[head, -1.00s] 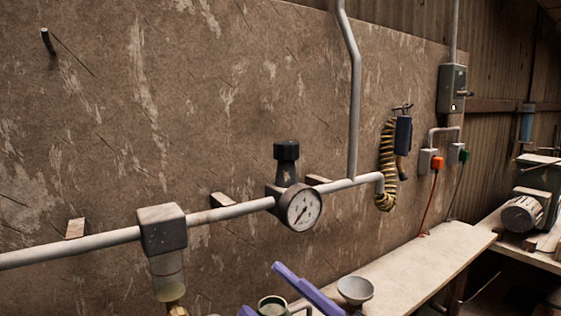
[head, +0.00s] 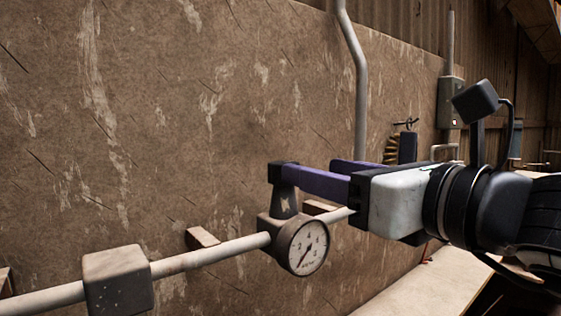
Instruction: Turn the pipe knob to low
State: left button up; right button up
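The pipe knob stands upright over the pressure gauge (head: 308,248). Its grey stem (head: 285,201) shows, while its black cap is mostly or wholly hidden at my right gripper's near fingertip. My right gripper (head: 305,168) comes in from the right, with its purple fingers pointing left at cap height. The near finger crosses in front of the cap's place. The far finger lies behind and farther right, with a visible gap between them. I cannot see whether either finger touches the knob. The gauge needle points to the lower left. My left gripper is not in view.
A grey pipe (head: 210,254) runs along the stained wall (head: 150,120), with a blocky fitting (head: 118,280) at the lower left. A vertical pipe (head: 360,90) rises behind my gripper. A pale bench (head: 425,285) lies below right. The space left of the knob is free.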

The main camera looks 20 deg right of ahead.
aim_at(285, 162)
jog(key=p+x, duration=0.3)
jog(key=x, duration=0.5)
jog(key=shift+w+a, duration=0.1)
jog(key=shift+w+a+f, duration=0.1)
jog(key=shift+w+a, duration=0.05)
jog(key=shift+w, duration=0.3)
jog(key=c, duration=1)
jog(key=shift+c, duration=0.2)
